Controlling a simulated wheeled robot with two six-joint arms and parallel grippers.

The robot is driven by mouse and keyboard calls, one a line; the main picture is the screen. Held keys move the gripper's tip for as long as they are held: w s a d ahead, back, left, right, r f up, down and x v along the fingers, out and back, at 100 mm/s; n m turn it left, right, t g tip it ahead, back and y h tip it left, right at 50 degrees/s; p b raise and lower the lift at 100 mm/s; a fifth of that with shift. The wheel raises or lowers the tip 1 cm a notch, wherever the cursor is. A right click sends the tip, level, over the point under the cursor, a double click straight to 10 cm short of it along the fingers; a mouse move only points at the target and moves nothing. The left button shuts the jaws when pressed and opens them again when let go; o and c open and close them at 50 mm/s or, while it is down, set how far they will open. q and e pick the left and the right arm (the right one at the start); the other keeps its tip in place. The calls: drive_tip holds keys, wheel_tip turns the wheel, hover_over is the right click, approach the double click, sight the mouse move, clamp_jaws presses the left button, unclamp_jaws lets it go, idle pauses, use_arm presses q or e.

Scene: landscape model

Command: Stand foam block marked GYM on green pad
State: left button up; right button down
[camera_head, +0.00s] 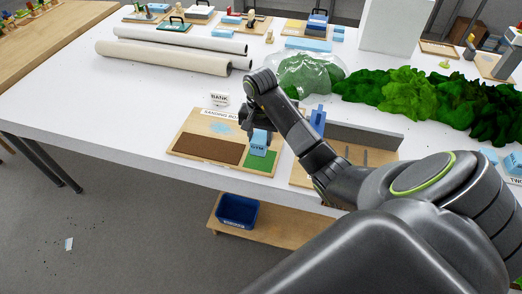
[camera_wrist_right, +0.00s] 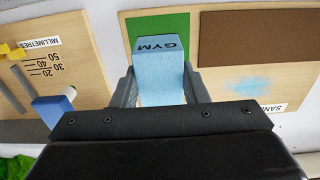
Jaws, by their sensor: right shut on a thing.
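The light blue foam block (camera_head: 258,143) marked GYM is between the fingers of my right gripper (camera_head: 257,132), over the green pad (camera_head: 262,161). In the right wrist view the block (camera_wrist_right: 160,75) is gripped from both sides, its GYM lettering on the top edge, with the green pad (camera_wrist_right: 150,25) behind and beside it. My right gripper (camera_wrist_right: 160,92) is shut on the block. Whether the block's base touches the pad is hard to tell. My left gripper is not in view.
The pad is on a wooden board with a brown patch (camera_head: 207,149) and a blue smudge. A measuring board (camera_head: 300,176) marked MILLIMETRES lies to its right. Green moss (camera_head: 405,92) and a clear bag (camera_head: 309,70) lie farther back.

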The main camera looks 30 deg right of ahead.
sight(260, 149)
drive_tip(key=shift+f+p, duration=0.35)
drive_tip(key=shift+f, duration=0.2)
wheel_tip(260, 149, down, 4)
drive_tip(key=shift+r+p, duration=0.15)
drive_tip(key=shift+p, duration=0.15)
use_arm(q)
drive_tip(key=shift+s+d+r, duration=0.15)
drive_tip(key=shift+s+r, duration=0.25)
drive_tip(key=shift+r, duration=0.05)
use_arm(e)
drive_tip(key=shift+f+b, duration=0.45)
drive_tip(key=shift+b, duration=0.1)
drive_tip(key=c, duration=0.8)
unclamp_jaws()
drive_tip(key=shift+c, duration=0.2)
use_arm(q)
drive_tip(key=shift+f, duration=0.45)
